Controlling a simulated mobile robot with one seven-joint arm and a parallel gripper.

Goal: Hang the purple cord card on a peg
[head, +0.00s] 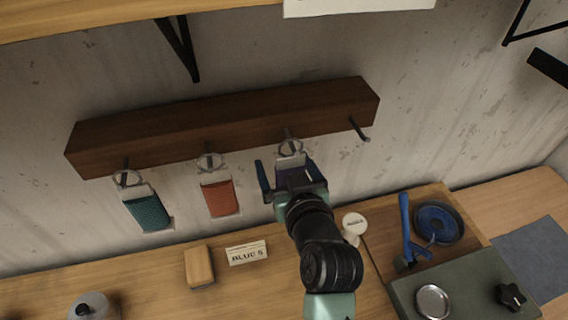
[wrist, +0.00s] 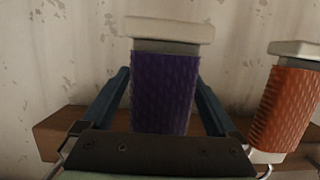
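The purple cord card (wrist: 162,92) is upright in front of the wall below the dark wooden peg rack (head: 225,122). In the head view its ring (head: 291,146) is at the third peg (head: 287,133) from the left and appears to hang on it. My gripper (head: 291,176) is in front of the card, with one blue finger on each side. The fingers look spread wider than the card. The gripper body hides the card's lower part in the head view. The wrist view shows the rack low in the picture, behind the fingers.
A teal card (head: 148,213) and an orange card (head: 219,198) hang on the two pegs to the left. The rightmost peg (head: 359,129) is bare. Below are a wooden block (head: 199,266), a label sign (head: 246,253), a white-topped object (head: 354,222) and a blue-handled tool (head: 405,225).

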